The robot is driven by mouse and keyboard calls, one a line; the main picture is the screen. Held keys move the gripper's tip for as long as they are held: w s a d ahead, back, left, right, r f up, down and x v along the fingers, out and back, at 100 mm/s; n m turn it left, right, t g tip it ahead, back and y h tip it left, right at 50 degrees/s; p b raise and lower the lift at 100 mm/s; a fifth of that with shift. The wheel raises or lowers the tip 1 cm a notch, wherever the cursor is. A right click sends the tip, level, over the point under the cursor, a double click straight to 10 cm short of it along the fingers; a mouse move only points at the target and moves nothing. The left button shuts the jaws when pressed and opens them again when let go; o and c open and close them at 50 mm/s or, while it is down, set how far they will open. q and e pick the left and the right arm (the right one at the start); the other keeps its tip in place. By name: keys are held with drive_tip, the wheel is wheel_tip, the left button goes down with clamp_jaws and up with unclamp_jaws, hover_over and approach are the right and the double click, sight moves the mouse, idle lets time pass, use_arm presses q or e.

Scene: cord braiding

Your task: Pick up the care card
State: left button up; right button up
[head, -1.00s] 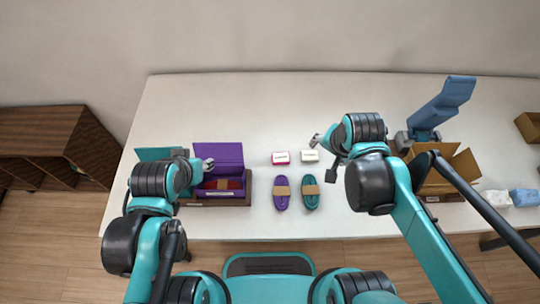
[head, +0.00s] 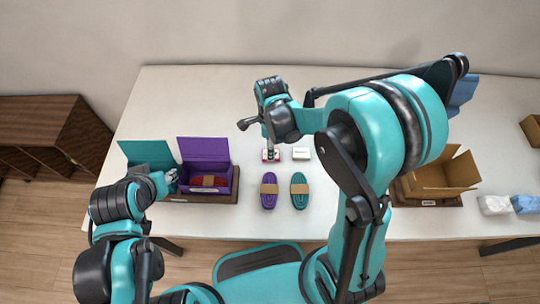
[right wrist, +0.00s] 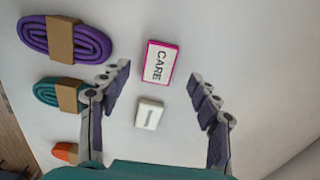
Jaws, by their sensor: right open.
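The care card (right wrist: 161,63) is a white block with a pink edge and the word CARE on its top, lying flat on the table. In the head view the care card (head: 264,157) is partly hidden by my right gripper (head: 270,150), which hangs over it. In the right wrist view my right gripper (right wrist: 160,76) is open and empty, its fingers to either side, with the card beyond the tips.
A purple cord (head: 269,190) and a teal cord (head: 299,190) lie in front of the card. The open purple box (head: 205,152) stands left with a red bundle inside. An open cardboard box (head: 440,180) stands right. The table (head: 220,105) is clear behind the card.

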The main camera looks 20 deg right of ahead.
wheel_tip(320, 180, down, 4)
drive_tip(key=shift+d+f+b, duration=0.1)
drive_tip(key=shift+f+b, duration=0.1)
drive_tip(key=shift+b, duration=0.75)
drive_tip(key=shift+s+r, duration=0.1)
drive_tip(key=shift+c, duration=0.4)
drive_tip(key=c, duration=0.8)
